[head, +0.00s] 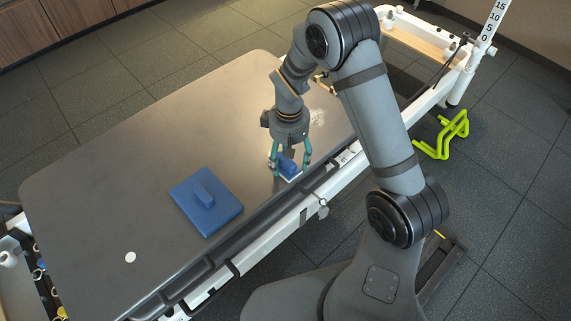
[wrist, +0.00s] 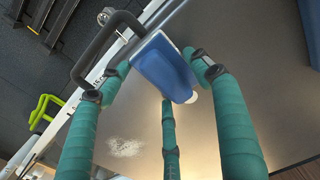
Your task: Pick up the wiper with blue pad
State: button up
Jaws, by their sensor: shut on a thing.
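A small blue wiper (head: 288,164) stands near the table's right-hand edge, with a white strip showing at its base. My gripper (head: 290,166) has its teal fingers around this wiper's blue block and is shut on it. In the wrist view the blue block (wrist: 165,68) sits between the fingers of my gripper (wrist: 160,78). Whether its base touches the table is hard to tell.
The grey table top (head: 110,170) is largely clear. A whitish smudge (head: 318,117) lies behind my gripper, and a white round spot (head: 130,257) lies near the front left. A white rail with a black bar (head: 245,257) runs along the near edge. A yellow-green frame (head: 443,135) stands right.

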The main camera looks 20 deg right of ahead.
jog(key=shift+r, duration=0.1)
jog(key=shift+c, duration=0.3)
notch_tip(320, 180, up, 5)
jog(key=shift+f+p, duration=0.2)
jog(key=shift+p, duration=0.6)
jog(key=s+d+r+p, duration=0.1)
jog(key=s+d+r, duration=0.1)
jog(key=d, duration=0.3)
jog(key=s+d+r, duration=0.2)
jog(key=d+r, duration=0.2)
jog(key=d, duration=0.2)
jog(key=shift+p, duration=0.35)
jog(key=shift+r, duration=0.1)
jog(key=o, duration=0.7)
jog(key=shift+c, duration=0.2)
jog(key=c, duration=0.4)
jog(key=shift+c, duration=0.4)
